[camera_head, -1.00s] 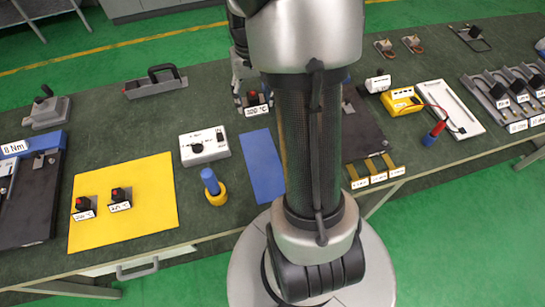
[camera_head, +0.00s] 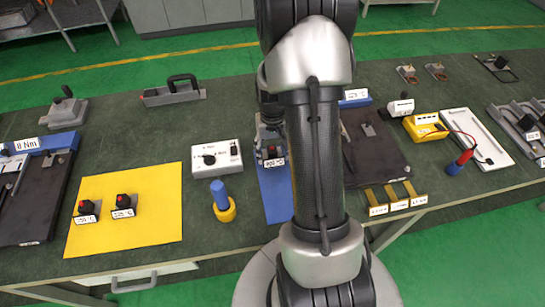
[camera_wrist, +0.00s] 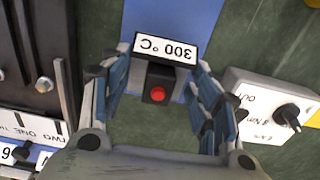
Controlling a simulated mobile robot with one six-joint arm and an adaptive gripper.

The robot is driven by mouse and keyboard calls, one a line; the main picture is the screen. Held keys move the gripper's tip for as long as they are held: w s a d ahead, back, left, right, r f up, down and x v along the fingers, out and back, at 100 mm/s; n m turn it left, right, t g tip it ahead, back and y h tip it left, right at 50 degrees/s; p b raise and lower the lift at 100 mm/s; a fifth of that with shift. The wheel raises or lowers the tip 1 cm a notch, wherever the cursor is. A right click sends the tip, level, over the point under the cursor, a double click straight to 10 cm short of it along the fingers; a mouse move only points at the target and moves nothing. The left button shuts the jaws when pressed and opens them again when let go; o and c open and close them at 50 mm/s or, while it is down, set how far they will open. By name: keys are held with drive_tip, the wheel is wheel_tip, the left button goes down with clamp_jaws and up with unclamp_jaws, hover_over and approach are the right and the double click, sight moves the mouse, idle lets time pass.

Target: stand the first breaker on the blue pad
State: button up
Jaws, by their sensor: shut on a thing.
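A small dark breaker with a red button and a white 300 °C label (camera_head: 272,162) is between my gripper's fingers (camera_head: 270,140). In the wrist view, the fingers (camera_wrist: 158,92) are closed in on both sides of the breaker (camera_wrist: 160,86), its label facing the blue pad (camera_wrist: 188,14). In the head view the breaker shows over the far end of the blue pad (camera_head: 273,205). It looks upright; whether it touches the surface I cannot tell. My arm hides the pad's right side.
Two similar breakers (camera_head: 88,208) (camera_head: 123,205) stand on a yellow mat (camera_head: 150,235). A dark plate fixture (camera_head: 375,150) lies right of my arm.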

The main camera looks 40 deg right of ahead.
sight(272, 150)
drive_tip(key=shift+f, duration=1.25)
drive_tip(key=shift+f+b, duration=0.15)
drive_tip(key=shift+b, duration=0.2)
drive_tip(key=o, duration=1.1)
wheel_tip(272, 150, up, 12)
drive_tip(key=p, duration=0.4)
drive_tip(key=a+r+n+t, duration=0.1)
drive_tip(key=a+r+n, duration=0.1)
drive_tip(key=a+r, duration=0.6)
drive_tip(key=s+a+r+n+t, duration=0.1)
drive_tip(key=s+a+r, duration=0.3)
drive_tip(key=s+a, duration=0.1)
drive_tip(key=s+a+r+n+t, duration=0.1)
drive_tip(key=s+a+r+n, duration=0.1)
drive_tip(key=s+a+r, duration=0.1)
drive_tip(key=s+a+r+n+t, duration=0.1)
drive_tip(key=s+a+r, duration=0.3)
drive_tip(key=s+a, duration=0.2)
drive_tip(key=shift+s+a+r+t, duration=0.15)
drive_tip(key=shift+a+r, duration=0.05)
drive_tip(key=shift+a, duration=0.2)
drive_tip(key=shift+s+a+r+t, duration=0.15)
drive_tip(key=shift+a, duration=0.2)
